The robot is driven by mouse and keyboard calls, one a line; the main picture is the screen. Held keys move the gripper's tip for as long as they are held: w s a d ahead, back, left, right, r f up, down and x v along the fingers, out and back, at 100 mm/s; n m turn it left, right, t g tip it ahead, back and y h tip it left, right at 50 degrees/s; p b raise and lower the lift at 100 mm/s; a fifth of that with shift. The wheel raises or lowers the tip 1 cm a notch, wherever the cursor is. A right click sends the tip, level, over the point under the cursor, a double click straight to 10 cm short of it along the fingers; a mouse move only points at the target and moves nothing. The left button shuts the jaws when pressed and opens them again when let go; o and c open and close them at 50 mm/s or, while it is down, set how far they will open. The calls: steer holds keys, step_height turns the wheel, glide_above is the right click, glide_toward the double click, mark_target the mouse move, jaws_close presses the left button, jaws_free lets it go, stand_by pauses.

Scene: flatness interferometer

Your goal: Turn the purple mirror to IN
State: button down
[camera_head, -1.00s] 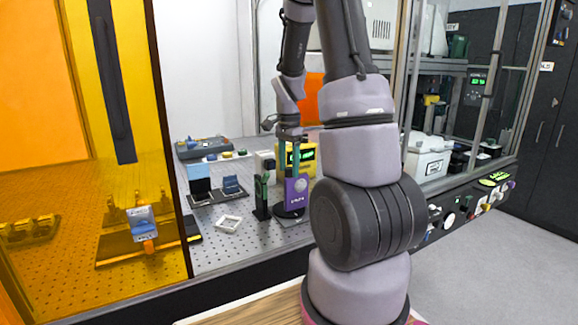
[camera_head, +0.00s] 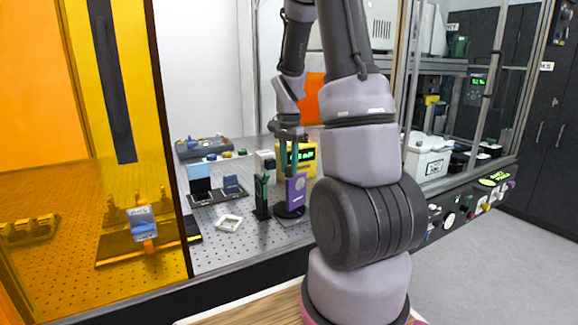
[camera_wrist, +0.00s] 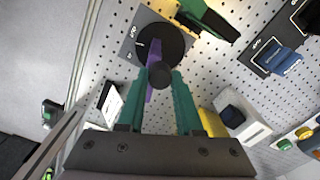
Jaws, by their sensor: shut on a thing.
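The purple mirror (camera_head: 296,189) stands upright on a dark round base (camera_head: 290,212) on the perforated table. In the wrist view, it is a thin purple plate (camera_wrist: 153,72) seen from above, over a black disc (camera_wrist: 172,42) on a grey plate with small white marks, too small to read surely. My gripper (camera_head: 290,170) comes down from above. The fingers hide part of the mirror.
A green-topped black post (camera_head: 262,195) stands close left of the mirror. A yellow box (camera_head: 298,158) is right behind. A white square frame (camera_head: 229,222) lies to the left. Amber panels (camera_head: 110,130) bound the left side of the enclosure's opening.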

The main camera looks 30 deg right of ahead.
steer(key=n, duration=0.5)
steer(key=shift+n, duration=0.3)
stand_by(0.4)
steer(key=c, duration=0.6)
jaws_free()
steer(key=shift+r, duration=0.1)
step_height(320, 180, up, 11)
steer(key=shift+f, duration=0.15)
